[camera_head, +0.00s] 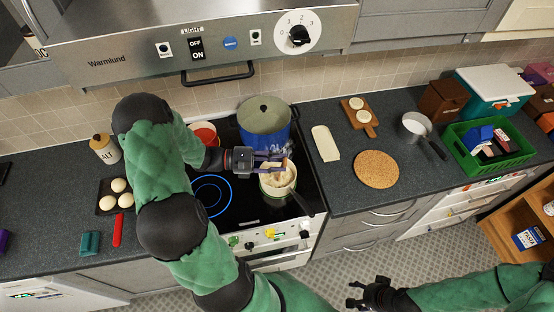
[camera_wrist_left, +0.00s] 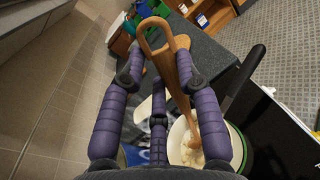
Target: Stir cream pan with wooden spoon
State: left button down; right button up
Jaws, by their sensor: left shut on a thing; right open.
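The cream pan (camera_head: 264,188) stands on the front right of the black hob, with pale lumpy cream inside and a dark handle. It also shows in the left wrist view (camera_wrist_left: 237,147). My left gripper (camera_head: 272,163) is over the pan and shut on the wooden spoon (camera_wrist_left: 184,75). The spoon slants between the purple fingers, and its lower end reaches into the pan at the cream (camera_wrist_left: 192,158). In the head view, the gripper hides part of the spoon. My right gripper (camera_head: 368,295) is open and empty, low in front of the drawers.
A big blue pot (camera_head: 264,124) stands close behind the pan, and a red-filled pot (camera_head: 204,134) is behind left. A lit burner ring (camera_head: 213,196) is left. A round cork mat (camera_head: 376,169) and saucepan (camera_head: 415,126) are on the right counter. The hood (camera_head: 200,40) hangs above.

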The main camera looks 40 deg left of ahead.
pick_arm(q)
jog(key=shift+r, duration=0.1)
notch_tip(320, 180, up, 7)
jog(key=s+d+p, duration=0.2)
jog(key=p, duration=0.4)
jog(key=shift+d+r+p, duration=0.2)
jog(key=shift+d+p, duration=0.05)
jog(key=shift+p, duration=0.15)
dwell(0.9)
notch_tip(320, 180, up, 5)
jog(key=p, duration=0.4)
dwell(0.6)
